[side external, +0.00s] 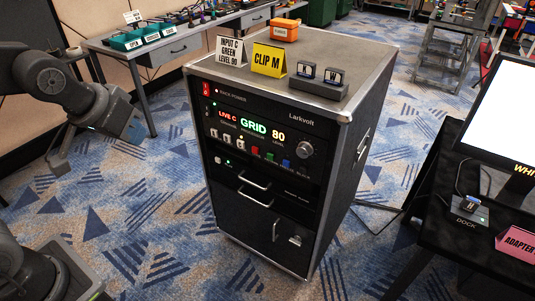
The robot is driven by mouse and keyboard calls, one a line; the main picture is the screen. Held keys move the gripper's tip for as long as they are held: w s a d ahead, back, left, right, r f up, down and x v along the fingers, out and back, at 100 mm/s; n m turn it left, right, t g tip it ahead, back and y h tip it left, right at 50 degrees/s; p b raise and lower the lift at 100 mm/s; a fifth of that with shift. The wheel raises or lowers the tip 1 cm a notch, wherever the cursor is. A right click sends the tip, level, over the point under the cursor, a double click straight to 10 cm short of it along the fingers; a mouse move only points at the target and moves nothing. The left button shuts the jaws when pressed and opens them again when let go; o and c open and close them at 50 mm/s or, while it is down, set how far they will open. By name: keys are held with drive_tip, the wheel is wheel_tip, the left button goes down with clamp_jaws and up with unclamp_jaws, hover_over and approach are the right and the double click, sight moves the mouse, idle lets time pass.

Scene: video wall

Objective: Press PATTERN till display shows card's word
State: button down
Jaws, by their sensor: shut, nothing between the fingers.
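The black rack unit (262,180) has a lit panel. Its display (252,127) shows "LIVE C" in red, "GRID" in green and "80" in yellow. The white card (229,49) on top reads "INPUT C / GREEN / LEVEL 90". Below the display are white buttons (226,139) and red, green and blue buttons (270,155); their small labels are too blurred for me to tell which is PATTERN. A round knob (306,149) is at the right. My gripper (57,164) is at the left, shut and empty, well apart from the panel.
On the rack stand a yellow "CLIP M" card (269,60), an orange case (285,30) and a dark holder with two blocks (319,83). A black table (462,250) with a bright screen (505,120) and a dock (467,212) is at the right. Patterned carpet lies open before the rack.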

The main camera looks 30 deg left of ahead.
sight(270, 157)
drive_tip(key=w+d+f+n+t, duration=0.1)
drive_tip(key=w+f+n, duration=0.1)
drive_tip(key=w+f, duration=0.5)
drive_tip(key=w+d+f+n, duration=0.15)
drive_tip(key=w+f, duration=0.25)
drive_tip(key=w, duration=0.6)
drive_tip(key=w+d+f+n+h, duration=0.1)
drive_tip(key=w+f+n, duration=0.1)
drive_tip(key=f, duration=0.8)
drive_tip(key=w+d+f+n+t+h, duration=0.1)
drive_tip(key=w+f, duration=0.4)
drive_tip(key=f, duration=0.5)
drive_tip(key=shift+w+d+n+t, duration=0.15)
drive_tip(key=shift+d+n+t, duration=0.15)
drive_tip(key=shift+d+n, duration=0.45)
drive_tip(key=shift+w+a, duration=0.1)
drive_tip(key=shift+a, duration=0.05)
drive_tip(key=w, duration=0.8)
drive_tip(key=shift+w, duration=0.3)
drive_tip(key=shift+w, duration=0.4)
